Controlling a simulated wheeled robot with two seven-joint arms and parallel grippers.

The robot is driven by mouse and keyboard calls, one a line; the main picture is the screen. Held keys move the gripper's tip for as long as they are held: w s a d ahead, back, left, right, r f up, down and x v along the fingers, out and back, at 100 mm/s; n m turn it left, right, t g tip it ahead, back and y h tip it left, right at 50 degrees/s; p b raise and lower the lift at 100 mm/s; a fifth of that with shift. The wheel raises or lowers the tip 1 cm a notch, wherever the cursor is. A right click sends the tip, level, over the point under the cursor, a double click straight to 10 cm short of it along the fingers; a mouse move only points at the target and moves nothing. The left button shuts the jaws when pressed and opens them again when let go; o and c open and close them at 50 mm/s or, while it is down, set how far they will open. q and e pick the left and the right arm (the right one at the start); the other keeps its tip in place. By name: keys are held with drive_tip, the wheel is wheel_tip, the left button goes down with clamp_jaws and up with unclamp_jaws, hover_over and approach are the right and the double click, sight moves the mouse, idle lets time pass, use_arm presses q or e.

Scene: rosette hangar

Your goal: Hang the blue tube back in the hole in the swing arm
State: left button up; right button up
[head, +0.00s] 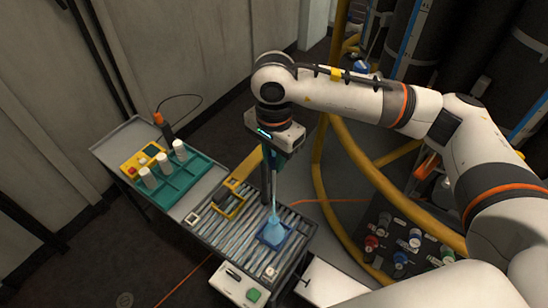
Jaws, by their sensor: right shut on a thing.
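My right gripper (268,198) points down over the roller table, its dark fingers shut on a slim light blue piece. This looks like the blue tube (274,212), upright, with a thin upper part and a wide lower end. Its lower end is at a dark blue square holder (262,241) on the rollers; I cannot tell whether it touches. The gripper body and fingers hide part of the tube. I cannot make out the swing arm or its hole for certain. My left gripper is out of view.
A teal tray (178,187) with several white bottles and a yellow box (140,160) stand at the table's left. A yellow frame (232,207) lies on the rollers (215,235). Yellow curved rails (385,185) and a dark panel of colored connectors (398,240) stand to the right.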

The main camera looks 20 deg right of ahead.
drive_tip(key=shift+r+p, duration=1.25)
drive_tip(key=shift+r, duration=2.15)
drive_tip(key=w+a+f+p, duration=0.2)
drive_tip(key=w+a+p, duration=0.2)
drive_tip(key=a+p, duration=0.3)
drive_tip(key=shift+w+a+f+p, duration=0.2)
drive_tip(key=shift+w+a+p, duration=0.15)
drive_tip(key=shift+a, duration=0.65)
drive_tip(key=shift+f+b, duration=0.25)
drive_tip(key=shift+b, duration=0.45)
